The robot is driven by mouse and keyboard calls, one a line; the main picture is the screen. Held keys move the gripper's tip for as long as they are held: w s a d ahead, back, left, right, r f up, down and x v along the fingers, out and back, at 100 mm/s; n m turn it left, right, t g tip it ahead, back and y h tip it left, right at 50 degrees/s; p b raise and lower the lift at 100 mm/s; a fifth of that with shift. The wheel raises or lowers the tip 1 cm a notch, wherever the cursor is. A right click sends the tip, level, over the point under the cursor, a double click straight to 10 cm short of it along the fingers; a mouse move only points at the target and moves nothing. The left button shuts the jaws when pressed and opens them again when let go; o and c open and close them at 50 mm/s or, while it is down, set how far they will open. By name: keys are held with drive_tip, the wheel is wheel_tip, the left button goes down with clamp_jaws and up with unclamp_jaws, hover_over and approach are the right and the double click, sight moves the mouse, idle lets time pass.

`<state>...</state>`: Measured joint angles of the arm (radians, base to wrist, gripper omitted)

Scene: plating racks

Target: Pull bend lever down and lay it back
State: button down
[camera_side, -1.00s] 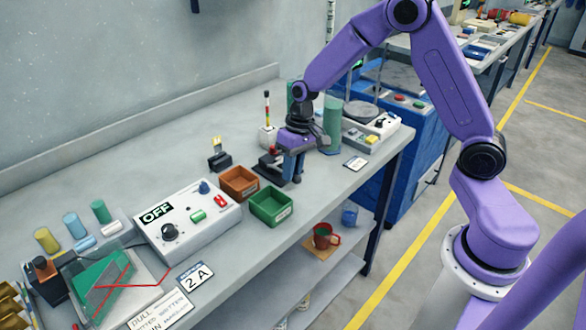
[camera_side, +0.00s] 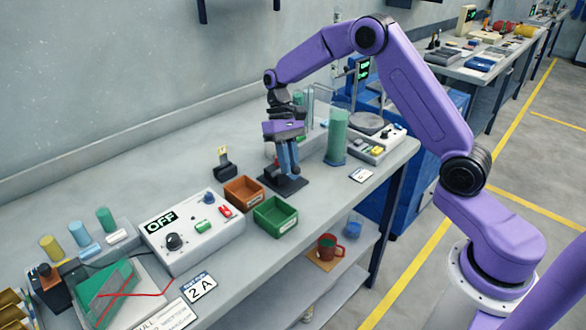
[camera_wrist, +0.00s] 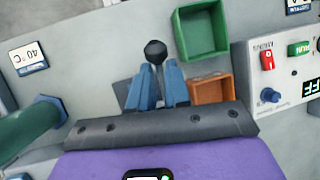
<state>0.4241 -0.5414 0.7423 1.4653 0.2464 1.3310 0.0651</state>
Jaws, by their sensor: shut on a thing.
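The bend lever's black knob (camera_wrist: 155,50) shows between and just beyond my blue fingertips in the wrist view. Its dark base plate (camera_side: 285,185) lies flat on the bench in the side view, below my gripper (camera_side: 288,172). My gripper also shows in the wrist view (camera_wrist: 156,72), its fingers closed on the lever. The fingers point down over the base in the side view. They hide the lever's shaft, so its exact tilt is hard to tell.
An orange bin (camera_side: 244,193) and a green bin (camera_side: 276,216) stand close in front of the base. A green cylinder (camera_side: 337,136) stands to its right. A control box (camera_side: 192,230) reading OFF is at left. A small black stand (camera_side: 225,168) is behind the bins.

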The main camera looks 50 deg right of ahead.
drive_tip(key=w+r, duration=0.1)
drive_tip(key=w, duration=0.1)
drive_tip(key=w+r, duration=0.1)
drive_tip(key=shift+w+a+r, duration=0.1)
drive_tip(key=shift+w+a, duration=0.05)
drive_tip(key=shift+w, duration=0.6)
drive_tip(key=c, duration=1)
unclamp_jaws()
drive_tip(key=v, duration=0.7)
drive_tip(key=shift+r, duration=0.25)
drive_tip(key=shift+w, duration=0.1)
